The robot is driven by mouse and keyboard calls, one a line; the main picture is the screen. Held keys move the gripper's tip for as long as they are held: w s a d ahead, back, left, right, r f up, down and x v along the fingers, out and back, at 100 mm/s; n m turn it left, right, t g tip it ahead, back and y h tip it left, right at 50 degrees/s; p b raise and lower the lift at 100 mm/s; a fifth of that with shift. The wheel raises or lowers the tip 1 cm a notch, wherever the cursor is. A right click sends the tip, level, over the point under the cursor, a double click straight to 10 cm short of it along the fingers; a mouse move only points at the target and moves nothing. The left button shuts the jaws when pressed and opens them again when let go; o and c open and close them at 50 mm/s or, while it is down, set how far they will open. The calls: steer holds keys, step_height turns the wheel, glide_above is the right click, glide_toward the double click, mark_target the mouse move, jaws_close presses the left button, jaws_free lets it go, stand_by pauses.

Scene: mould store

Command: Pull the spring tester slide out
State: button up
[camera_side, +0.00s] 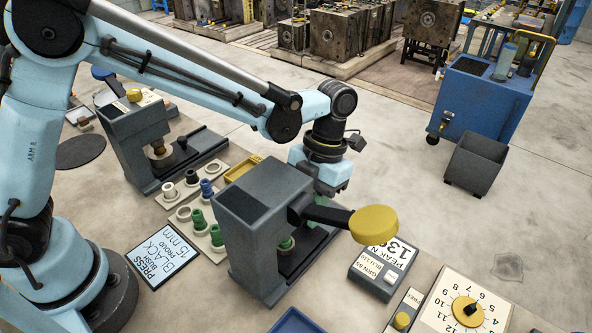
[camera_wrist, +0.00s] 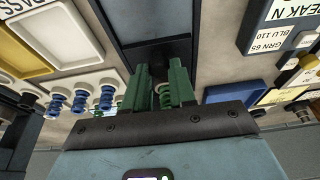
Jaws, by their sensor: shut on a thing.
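The spring tester (camera_side: 240,213) is a dark grey machine with a long arm ending in a yellow knob (camera_side: 374,225). A green spring (camera_side: 286,243) stands inside it. In the wrist view, my gripper's green fingers (camera_wrist: 160,66) are closed around a dark knob (camera_wrist: 170,47) at the end of the slide (camera_wrist: 150,22), a dark grey plate. How far the slide is out cannot be told.
A second press (camera_side: 134,130) stands to the left. White trays with springs and bushes (camera_side: 196,210) lie between the machines. A display box (camera_side: 385,268) sits right of the tester; a blue tray (camera_side: 296,321) is at the front edge. A yellow tray (camera_wrist: 20,52) shows in the wrist view.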

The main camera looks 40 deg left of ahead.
steer(key=shift+w, duration=1.65)
steer(key=shift+w, duration=2)
steer(key=shift+w, duration=1.35)
steer(key=o, duration=1.5)
steer(key=shift+o, duration=0.2)
step_height(320, 180, up, 7)
